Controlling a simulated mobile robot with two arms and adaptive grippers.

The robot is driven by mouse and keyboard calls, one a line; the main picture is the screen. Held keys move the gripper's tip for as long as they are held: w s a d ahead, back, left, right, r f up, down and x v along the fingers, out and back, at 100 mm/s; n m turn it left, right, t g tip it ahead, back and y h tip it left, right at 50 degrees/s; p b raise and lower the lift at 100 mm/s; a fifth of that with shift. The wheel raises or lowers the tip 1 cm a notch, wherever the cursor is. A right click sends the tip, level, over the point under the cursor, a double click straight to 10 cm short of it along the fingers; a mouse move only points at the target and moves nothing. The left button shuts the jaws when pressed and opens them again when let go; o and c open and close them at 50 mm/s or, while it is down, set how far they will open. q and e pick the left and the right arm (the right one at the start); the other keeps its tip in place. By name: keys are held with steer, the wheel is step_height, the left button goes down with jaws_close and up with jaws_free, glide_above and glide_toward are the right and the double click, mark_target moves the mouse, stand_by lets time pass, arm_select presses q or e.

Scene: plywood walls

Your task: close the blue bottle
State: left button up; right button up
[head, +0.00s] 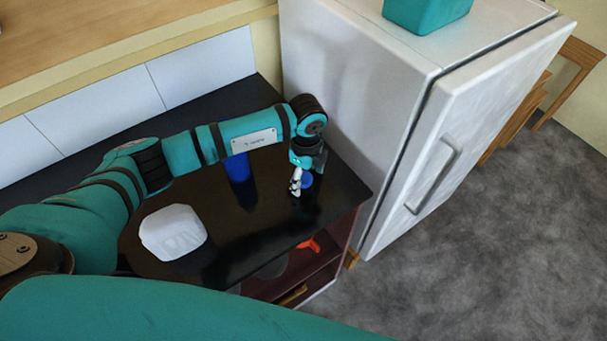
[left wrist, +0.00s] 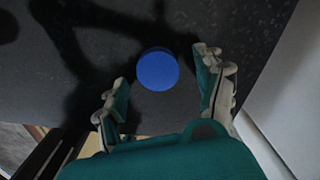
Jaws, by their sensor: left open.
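The blue bottle (head: 238,168) stands on the black counter in the head view, its upper part hidden behind my left forearm. A round blue cap (head: 307,181) lies on the counter to the right of the bottle, near the fridge; it also shows as a blue disc in the left wrist view (left wrist: 157,69). My left gripper (head: 297,182) points down over the cap, open. In the left wrist view its fingers (left wrist: 161,76) stand apart on either side of the cap, and gaps show between them and it. My right gripper is not in view.
A white rounded container (head: 173,232) sits at the left on the black counter (head: 245,245). A white fridge (head: 360,95) stands close to the right of the gripper, with a teal box (head: 426,12) on top. An orange object (head: 309,245) is on the shelf below.

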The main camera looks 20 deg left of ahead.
mark_target(306, 179)
arm_select(q)
steer(key=shift+c, duration=0.4)
steer(key=c, duration=0.7)
steer(key=shift+r+b, duration=0.45)
step_height(306, 179, up, 2)
steer(key=shift+r+b, duration=0.2)
steer(key=shift+b, duration=0.6)
steer(key=s+b, duration=0.1)
steer(key=s, duration=0.4)
steer(key=s+d+r+b, duration=0.1)
steer(key=s, duration=0.3)
steer(key=s+d+b, duration=0.1)
steer(key=s, duration=0.4)
steer(key=shift+s+d+r+b, duration=0.15)
steer(key=shift+s+d+b, duration=0.15)
steer(key=shift+b, duration=0.1)
steer(key=shift+s+r, duration=0.15)
steer(key=shift+s, duration=0.5)
